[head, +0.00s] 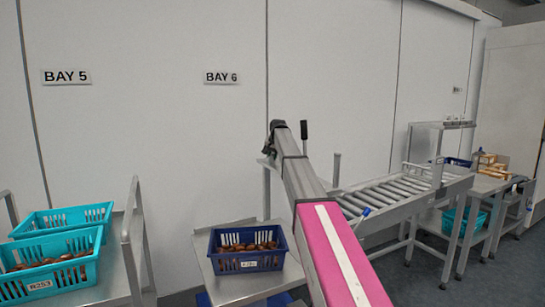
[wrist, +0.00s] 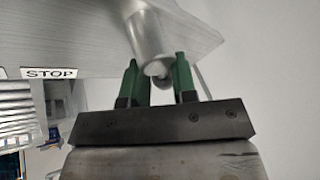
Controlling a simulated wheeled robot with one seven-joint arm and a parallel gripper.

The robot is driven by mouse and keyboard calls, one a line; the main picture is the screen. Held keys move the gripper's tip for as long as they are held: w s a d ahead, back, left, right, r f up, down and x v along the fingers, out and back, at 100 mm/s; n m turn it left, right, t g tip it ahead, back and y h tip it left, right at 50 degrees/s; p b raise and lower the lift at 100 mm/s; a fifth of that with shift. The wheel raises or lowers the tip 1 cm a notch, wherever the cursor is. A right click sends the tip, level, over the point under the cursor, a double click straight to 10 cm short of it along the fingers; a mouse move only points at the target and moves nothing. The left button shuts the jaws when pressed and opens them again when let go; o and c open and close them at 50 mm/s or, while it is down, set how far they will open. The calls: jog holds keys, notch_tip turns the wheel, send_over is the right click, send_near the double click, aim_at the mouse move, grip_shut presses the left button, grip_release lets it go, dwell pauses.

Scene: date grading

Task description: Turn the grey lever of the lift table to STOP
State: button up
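The grey lever (wrist: 148,38) comes down from the top of the wrist view, in front of a brushed metal panel (wrist: 95,45). Its rounded end lies between the two green fingers of my gripper (wrist: 159,80). The fingers are close together, one on each side of the lever, and appear to touch it. A STOP label (wrist: 49,73) is on the panel's lower edge, to the left of the lever. In the head view my gripper (head: 276,127) is at the lift table's (head: 232,286) rear upright, beyond my arm; the lever cannot be made out there.
A dark blue crate (head: 247,262) of dates stands on the table under the BAY 6 sign (head: 222,77). Turquoise crates (head: 52,279) stand on a left table under BAY 5. A roller conveyor (head: 392,194) lies to the right of my arm. The wall is close behind.

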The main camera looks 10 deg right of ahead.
jog(key=shift+m, duration=0.4)
jog(key=m+h, duration=0.1)
jog(key=m, duration=0.2)
jog(key=m+h, duration=0.1)
jog(key=shift+s+d+m+h, duration=0.25)
jog(key=shift+s+m+h, duration=0.05)
jog(key=m, duration=0.1)
jog(key=m+h, duration=0.1)
jog(key=m, duration=0.1)
jog(key=m+h, duration=0.1)
jog(key=shift+s+d+m+g, duration=0.15)
jog(key=shift+s+m+g, duration=0.15)
jog(key=shift+g, duration=0.1)
jog(key=m+g, duration=0.1)
jog(key=m, duration=0.1)
jog(key=s+m+g+h, duration=0.1)
jog(key=m, duration=0.2)
jog(key=shift+h, duration=0.3)
jog(key=shift+s+a+m+g+h, duration=0.15)
jog(key=shift+m+g, duration=0.4)
jog(key=shift+m, duration=0.7)
jog(key=shift+s+a+m+g+h, duration=0.15)
jog(key=shift+m+g, duration=0.4)
jog(key=shift+m, duration=0.7)
jog(key=shift+s+d, duration=0.1)
jog(key=o, duration=0.9)
jog(key=shift+c, duration=0.2)
jog(key=shift+r, duration=0.1)
